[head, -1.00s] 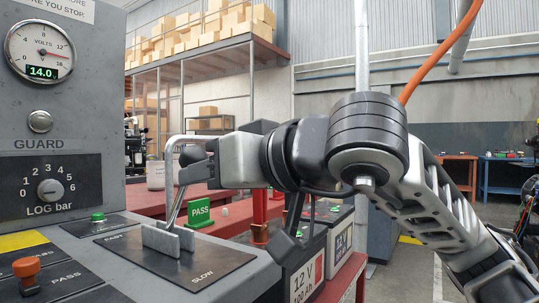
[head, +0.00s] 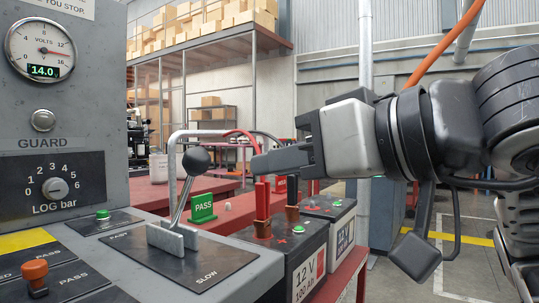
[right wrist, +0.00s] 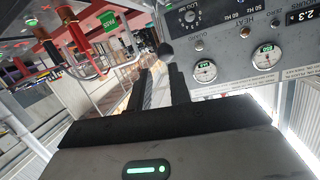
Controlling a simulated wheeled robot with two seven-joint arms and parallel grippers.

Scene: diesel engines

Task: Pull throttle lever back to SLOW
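The throttle lever (head: 183,200) is a metal rod with a black ball knob (head: 196,160). It rises from a slotted bracket on a dark plate (head: 127,241) marked FAST at the far left and SLOW at the near right. The rod leans up and slightly right in the head view. My right gripper (head: 262,163) is to the right of the knob, clear of it and empty. In the right wrist view its two dark fingers (right wrist: 160,75) show a gap, with the knob (right wrist: 166,48) just beyond their tips. My left gripper is not in view.
A grey bent handle (head: 172,150) stands behind the lever. An orange knob (head: 35,270) and a green button (head: 102,215) are on the console to its left. A green PASS sign (head: 203,208) and batteries (head: 308,262) are beyond it. Air right of the knob is free.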

